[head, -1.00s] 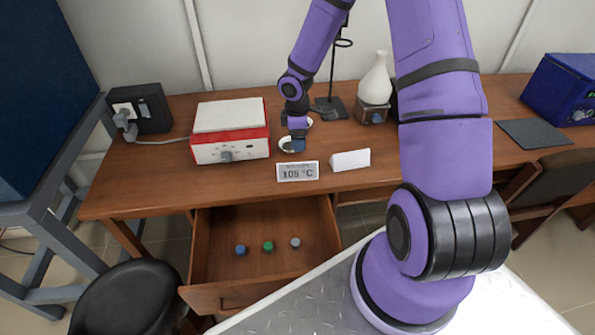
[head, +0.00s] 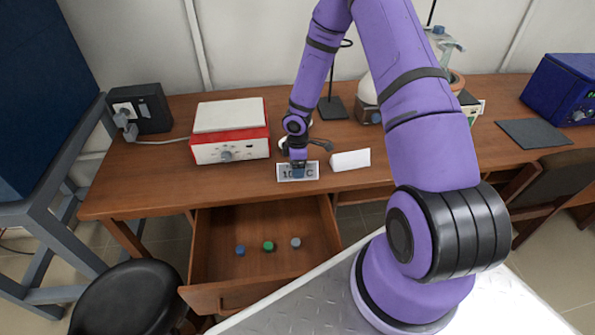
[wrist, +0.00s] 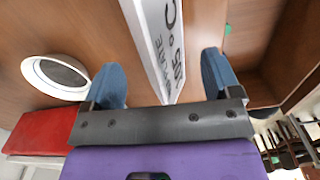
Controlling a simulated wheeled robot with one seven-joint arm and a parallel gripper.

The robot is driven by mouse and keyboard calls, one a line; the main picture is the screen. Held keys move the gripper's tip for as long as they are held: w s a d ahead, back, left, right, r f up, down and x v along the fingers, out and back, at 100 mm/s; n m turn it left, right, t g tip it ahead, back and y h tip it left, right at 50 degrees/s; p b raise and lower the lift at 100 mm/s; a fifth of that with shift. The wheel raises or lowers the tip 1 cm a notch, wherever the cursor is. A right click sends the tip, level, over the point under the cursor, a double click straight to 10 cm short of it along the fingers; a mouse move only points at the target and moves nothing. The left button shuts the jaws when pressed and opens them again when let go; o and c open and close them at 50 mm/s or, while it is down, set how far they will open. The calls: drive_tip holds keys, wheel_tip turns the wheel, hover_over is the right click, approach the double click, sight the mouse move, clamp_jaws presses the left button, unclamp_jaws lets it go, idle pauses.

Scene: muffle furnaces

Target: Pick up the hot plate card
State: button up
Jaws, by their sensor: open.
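The hot plate card (head: 284,172) is a small white folded card with a grey face reading 105 °C, near the front edge of the wooden table. My gripper (head: 298,174) is right at it and hides part of its lettering in the head view. In the wrist view the card (wrist: 150,30) runs between the two blue fingers of my gripper (wrist: 164,82), with room on both sides. The gripper is open, and neither finger visibly touches the card. The red and white hot plate (head: 230,131) stands to the left of the card.
A blank white folded card (head: 350,160) stands just right of the gripper. Below the table edge an open drawer (head: 217,227) holds blue, green and grey caps. A round white-rimmed dish (wrist: 58,78) lies beside the gripper. A black stool (head: 128,298) stands in front.

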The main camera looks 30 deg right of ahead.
drive_tip(key=shift+f, duration=1.45)
drive_tip(key=c, duration=1)
drive_tip(key=shift+r, duration=0.1)
